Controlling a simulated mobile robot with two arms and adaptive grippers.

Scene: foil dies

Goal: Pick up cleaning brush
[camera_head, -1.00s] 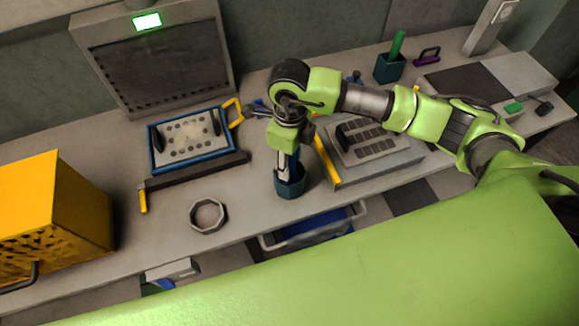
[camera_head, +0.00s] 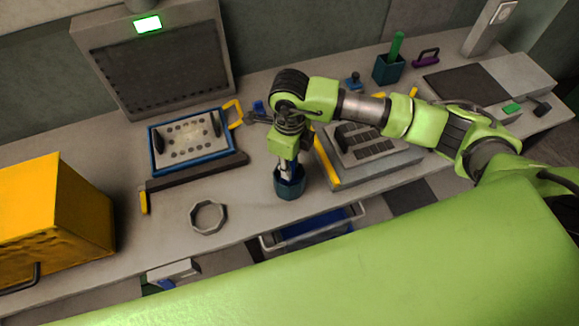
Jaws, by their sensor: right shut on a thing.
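My right gripper (camera_head: 288,168) points down over a dark teal, faceted cup (camera_head: 289,186) near the front edge of the bench. It is shut on a slim thing at the cup's mouth, which I take to be the cleaning brush. The fingers and the cup hide most of it, so its shape cannot be made out. The lower end seems to be inside the cup. My left gripper is not in view.
A grey keypad-like block (camera_head: 375,150) stands close right of the cup. A blue-framed tray (camera_head: 190,140), a metal ring (camera_head: 208,217) and a yellow box (camera_head: 50,215) lie to the left. A green-handled item (camera_head: 396,46) stands in a blue holder (camera_head: 389,69) behind.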

